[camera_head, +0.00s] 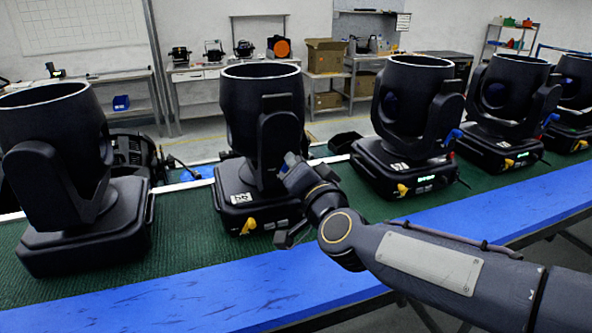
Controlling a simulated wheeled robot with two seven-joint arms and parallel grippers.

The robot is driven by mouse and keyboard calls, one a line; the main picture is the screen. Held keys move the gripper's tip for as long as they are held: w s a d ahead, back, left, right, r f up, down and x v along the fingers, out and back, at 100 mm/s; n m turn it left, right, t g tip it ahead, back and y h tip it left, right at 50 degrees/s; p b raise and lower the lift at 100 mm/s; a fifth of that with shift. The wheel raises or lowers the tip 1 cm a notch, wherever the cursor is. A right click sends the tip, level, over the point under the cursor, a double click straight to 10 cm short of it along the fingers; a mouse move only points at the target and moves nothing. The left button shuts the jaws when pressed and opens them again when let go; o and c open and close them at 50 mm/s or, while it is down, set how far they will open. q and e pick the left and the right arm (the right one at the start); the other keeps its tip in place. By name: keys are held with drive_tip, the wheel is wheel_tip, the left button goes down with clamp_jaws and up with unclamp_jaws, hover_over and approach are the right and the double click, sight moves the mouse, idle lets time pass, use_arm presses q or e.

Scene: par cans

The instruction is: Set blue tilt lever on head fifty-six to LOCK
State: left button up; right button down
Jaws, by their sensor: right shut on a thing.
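Head fifty-six (262,105) is the black moving head with a white "56" label on its base (250,207), left of centre on the green mat. My right gripper (289,168) is at that yoke side, shut on what appears to be the blue lever; the fingertips are partly hidden. The lever's exact setting cannot be read. My left gripper is not in view.
Another head (65,170) stands at the left, and a similar head (410,120) with a blue lever (454,136) stands to the right, with more beyond. A yellow part (247,227) sticks out from the base of fifty-six. The blue front strip (210,300) is clear.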

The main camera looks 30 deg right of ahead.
idle(0.4)
drive_tip(key=c, duration=1.4)
unclamp_jaws()
drive_tip(key=p+v, duration=0.1)
drive_tip(key=v, duration=0.6)
drive_tip(key=shift+s+a, duration=0.15)
drive_tip(key=shift+s, duration=0.25)
